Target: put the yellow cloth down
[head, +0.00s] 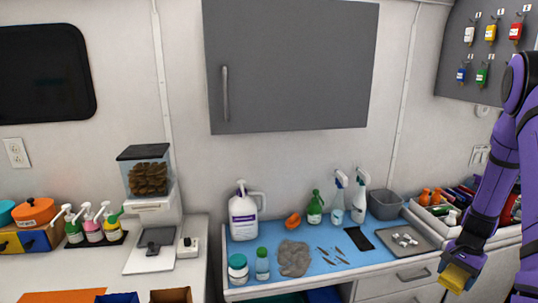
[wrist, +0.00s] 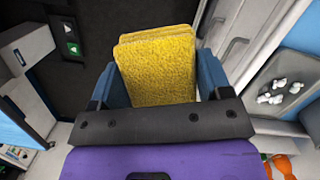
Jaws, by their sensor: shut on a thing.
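The yellow cloth (wrist: 157,68) is a folded, fuzzy pad held between the two blue fingers of my gripper (wrist: 158,88) in the wrist view. In the head view the cloth (head: 456,278) hangs at the lower right, below my purple arm, with my gripper (head: 462,262) shut on it. It is in front of the counter's drawers and apart from the blue counter top (head: 340,272). In the wrist view, dark floor and drawer fronts show beyond the cloth.
The counter holds a grey-brown clump (head: 293,258), several thin tools, a black slab (head: 360,238), a metal tray (head: 405,240) with white pieces, bottles and a grey bin (head: 385,204). A crowded box (head: 432,215) stands at right.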

